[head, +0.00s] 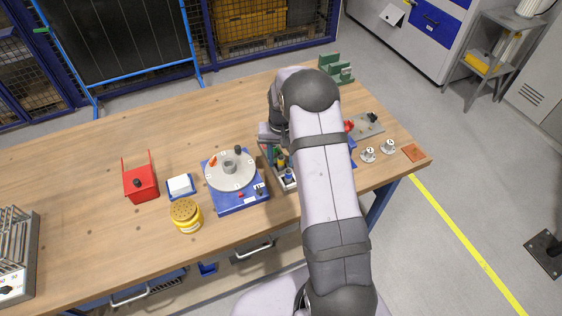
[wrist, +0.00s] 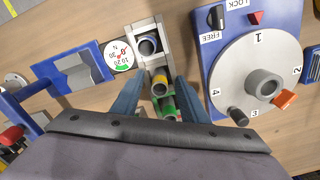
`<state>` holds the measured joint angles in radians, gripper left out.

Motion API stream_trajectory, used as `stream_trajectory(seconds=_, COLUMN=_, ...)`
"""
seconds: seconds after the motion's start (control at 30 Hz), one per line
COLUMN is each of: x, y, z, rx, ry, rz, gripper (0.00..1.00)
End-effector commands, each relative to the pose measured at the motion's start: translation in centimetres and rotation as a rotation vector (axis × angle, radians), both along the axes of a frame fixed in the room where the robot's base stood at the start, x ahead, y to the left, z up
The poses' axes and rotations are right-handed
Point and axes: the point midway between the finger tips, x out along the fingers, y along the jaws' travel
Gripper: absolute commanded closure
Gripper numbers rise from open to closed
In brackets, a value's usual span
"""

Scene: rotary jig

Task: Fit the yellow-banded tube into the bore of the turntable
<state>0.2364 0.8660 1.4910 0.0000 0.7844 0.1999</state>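The yellow-banded tube (wrist: 159,84) stands in a narrow grey rack (wrist: 148,27), between a blue-banded tube (wrist: 147,45) and a green one (wrist: 168,106). It also shows in the head view (head: 281,161). My gripper (wrist: 158,80) is open above the rack, one blue finger on each side of the tube row; whether they touch anything I cannot tell. The grey turntable (wrist: 243,58) sits on a blue base to the right in the wrist view, left of the rack in the head view (head: 240,181). Its raised bore (wrist: 264,85) looks empty.
The turntable carries an orange block (wrist: 286,98) and a black knob (wrist: 238,116); a LOCK/FREE switch (wrist: 216,17) is on its base. A round dial (wrist: 119,56) and blue fixture (wrist: 75,75) stand left of the rack. A yellow pot (head: 187,217) is left of the turntable.

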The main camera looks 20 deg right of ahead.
Motion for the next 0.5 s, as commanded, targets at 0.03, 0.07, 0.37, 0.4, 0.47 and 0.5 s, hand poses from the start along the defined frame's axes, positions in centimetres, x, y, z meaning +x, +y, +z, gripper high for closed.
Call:
stream_trajectory(seconds=0.03, x=0.02, y=-0.01, z=-0.08, rx=0.0, ry=0.0, rz=0.0, gripper=0.6)
stream_trajectory(seconds=0.07, x=0.02, y=-0.01, z=-0.11, rx=0.0, ry=-0.001, rz=0.0, gripper=0.6)
stream_trajectory(seconds=0.37, x=0.01, y=0.0, z=-0.1, rx=0.0, ry=0.0, rz=0.0, gripper=0.93)
stream_trajectory(seconds=0.4, x=0.0, y=0.0, z=-0.1, rx=0.0, ry=0.0, rz=0.0, gripper=1.0)
stream_trajectory(seconds=0.47, x=0.0, y=0.0, z=-0.1, rx=0.0, ry=0.0, rz=0.0, gripper=1.0)
stream_trajectory(seconds=0.5, x=0.01, y=0.0, z=-0.08, rx=0.0, ry=0.0, rz=0.0, gripper=1.0)
